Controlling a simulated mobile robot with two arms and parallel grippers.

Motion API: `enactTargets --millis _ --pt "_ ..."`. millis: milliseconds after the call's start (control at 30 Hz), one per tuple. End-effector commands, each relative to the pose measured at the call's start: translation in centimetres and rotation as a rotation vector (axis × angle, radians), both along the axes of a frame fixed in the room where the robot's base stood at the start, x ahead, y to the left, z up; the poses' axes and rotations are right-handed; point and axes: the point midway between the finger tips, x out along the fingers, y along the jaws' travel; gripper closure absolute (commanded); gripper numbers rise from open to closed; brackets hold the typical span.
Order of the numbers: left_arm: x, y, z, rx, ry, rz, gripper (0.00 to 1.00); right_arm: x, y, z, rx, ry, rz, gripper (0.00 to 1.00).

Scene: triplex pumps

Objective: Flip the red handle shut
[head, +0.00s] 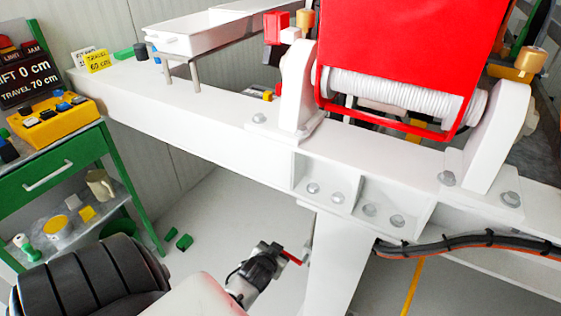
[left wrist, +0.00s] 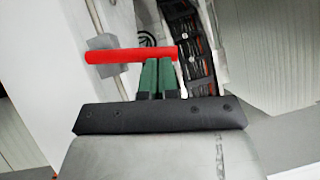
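The red handle (left wrist: 118,56) is a short red bar lying level across the left wrist view. Its left part meets a grey block (left wrist: 101,42) on a white surface. In the head view the handle (head: 291,257) is a small red piece beside the white leg of the frame. My left gripper (left wrist: 160,75) has its two green fingers close together, with only a thin gap and nothing seen between them. Their tips are at the bar's lower edge, near its right end; I cannot tell whether they touch. In the head view my left gripper (head: 278,254) is partly hidden by its wrist. My right gripper is not in view.
The white frame (head: 215,125) carries a red-framed winch drum (head: 400,92) above. A dark hose (head: 470,243) runs along the frame at right. A green cart (head: 128,190) stands at left. Small green pieces (head: 184,241) lie on the floor.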

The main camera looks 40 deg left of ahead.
Motion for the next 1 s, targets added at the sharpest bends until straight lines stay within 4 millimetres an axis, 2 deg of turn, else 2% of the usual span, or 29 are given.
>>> enactTargets --millis 33,200,533,1000 --pt "0.0 0.2 0.0 -0.031 -0.006 -0.002 1.0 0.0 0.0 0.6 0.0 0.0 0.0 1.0" --pt "-0.1 0.5 -0.9 -0.126 -0.03 -0.001 1.0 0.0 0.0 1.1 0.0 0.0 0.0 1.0" --pt "-0.1 0.8 -1.9 -0.121 -0.031 -0.001 1.0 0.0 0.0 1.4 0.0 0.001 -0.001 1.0" --pt "-0.1 0.9 -2.0 -0.119 -0.032 -0.001 1.0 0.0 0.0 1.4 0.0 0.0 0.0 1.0"
